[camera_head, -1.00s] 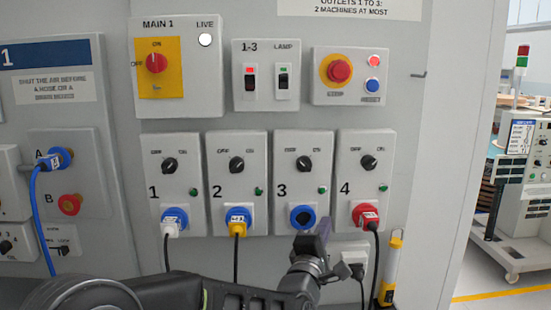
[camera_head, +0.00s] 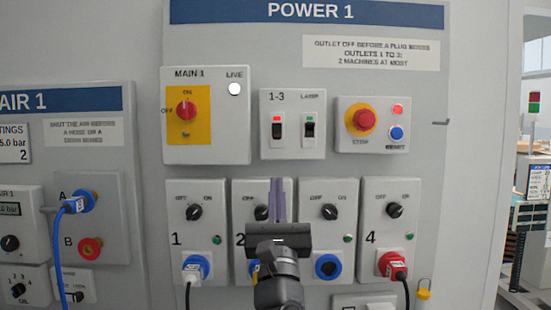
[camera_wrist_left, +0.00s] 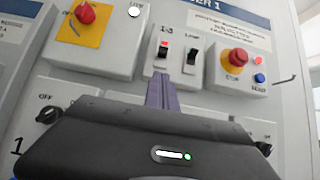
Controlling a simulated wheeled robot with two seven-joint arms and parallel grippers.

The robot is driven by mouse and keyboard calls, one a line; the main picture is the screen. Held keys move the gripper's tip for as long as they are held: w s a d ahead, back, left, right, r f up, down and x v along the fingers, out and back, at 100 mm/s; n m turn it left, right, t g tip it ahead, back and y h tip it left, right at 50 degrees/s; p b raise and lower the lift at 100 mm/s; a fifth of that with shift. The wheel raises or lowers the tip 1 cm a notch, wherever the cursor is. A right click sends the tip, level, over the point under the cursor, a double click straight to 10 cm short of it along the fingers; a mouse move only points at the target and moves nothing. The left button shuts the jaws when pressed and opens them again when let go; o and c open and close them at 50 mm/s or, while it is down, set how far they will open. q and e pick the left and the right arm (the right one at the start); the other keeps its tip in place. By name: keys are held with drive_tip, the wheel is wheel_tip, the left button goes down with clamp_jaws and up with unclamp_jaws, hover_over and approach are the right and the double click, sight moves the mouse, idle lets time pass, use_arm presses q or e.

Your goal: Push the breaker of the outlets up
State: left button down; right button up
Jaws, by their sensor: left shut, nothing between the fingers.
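The breaker marked 1-3 (camera_head: 278,130) is a dark toggle under a red mark, left of the lamp switch (camera_head: 310,129) on a small white panel (camera_head: 292,151). Its toggle appears to be down. It also shows in the left wrist view (camera_wrist_left: 162,56). My left gripper (camera_head: 278,184) is shut and empty, its purple fingers pointing up. In the head view the fingertips are below the breaker panel, in front of outlet 2. In the left wrist view the fingers (camera_wrist_left: 163,79) line up just under the breaker, with no visible contact. My right gripper is out of view.
The main switch (camera_head: 187,111) is left of the panel and the red stop button (camera_head: 363,119) is right of it. Outlets with knobs and plugs are below, partly hidden by my left arm. A blue hose (camera_head: 60,247) hangs at the left.

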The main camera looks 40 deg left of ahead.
sight(276, 153)
use_arm(q)
drive_tip(key=p+x, duration=0.2)
drive_tip(key=x, duration=0.8)
drive_tip(key=shift+p, duration=0.4)
